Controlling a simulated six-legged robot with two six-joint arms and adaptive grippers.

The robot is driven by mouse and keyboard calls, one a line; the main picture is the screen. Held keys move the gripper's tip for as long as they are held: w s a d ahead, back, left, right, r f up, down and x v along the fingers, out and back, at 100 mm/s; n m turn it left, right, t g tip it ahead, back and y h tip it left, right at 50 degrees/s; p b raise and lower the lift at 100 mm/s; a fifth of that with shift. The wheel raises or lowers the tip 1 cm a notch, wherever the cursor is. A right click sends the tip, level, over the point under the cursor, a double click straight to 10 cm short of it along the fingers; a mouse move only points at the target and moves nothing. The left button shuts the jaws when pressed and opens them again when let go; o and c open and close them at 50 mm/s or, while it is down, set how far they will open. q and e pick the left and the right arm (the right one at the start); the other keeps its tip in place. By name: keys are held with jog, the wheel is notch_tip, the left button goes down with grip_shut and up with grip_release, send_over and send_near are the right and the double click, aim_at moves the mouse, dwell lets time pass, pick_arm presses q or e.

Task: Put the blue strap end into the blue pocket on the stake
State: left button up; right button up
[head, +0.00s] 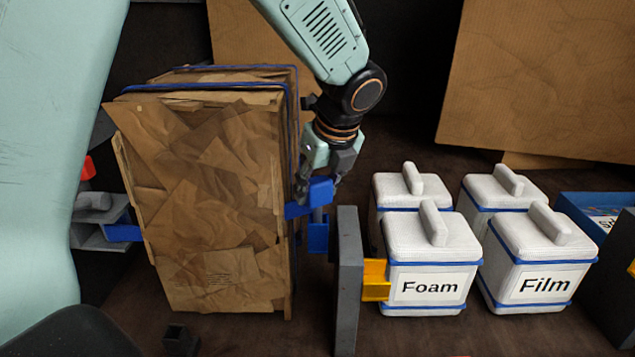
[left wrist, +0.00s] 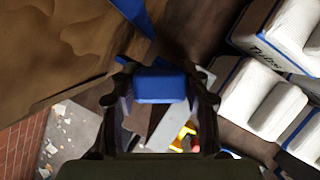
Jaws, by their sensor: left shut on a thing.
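My left gripper (head: 322,178) comes down from the top and is shut on the blue strap end (head: 310,198), beside the right side of the brown cardboard bale (head: 205,200). In the left wrist view the strap end (left wrist: 160,88) sits between both fingers. The blue strap (head: 195,86) runs over the bale's top. The blue pocket (head: 318,238) is just below the strap end, on the left of the dark grey stake (head: 347,285). A gap between strap end and pocket is hard to judge. My right gripper is not in view.
A yellow pocket (head: 375,280) is on the stake's right side. White lidded boxes marked Foam (head: 432,240) and Film (head: 543,245) stand to the right, with others behind. A grey fixture with a blue part (head: 123,233) is left of the bale.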

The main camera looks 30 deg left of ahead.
pick_arm(q)
jog(key=shift+f+b, duration=0.3)
jog(key=shift+f, duration=0.85)
jog(key=o, duration=1.4)
jog(key=v, duration=1.2)
jog(key=shift+s, duration=0.15)
jog(key=shift+f, duration=0.1)
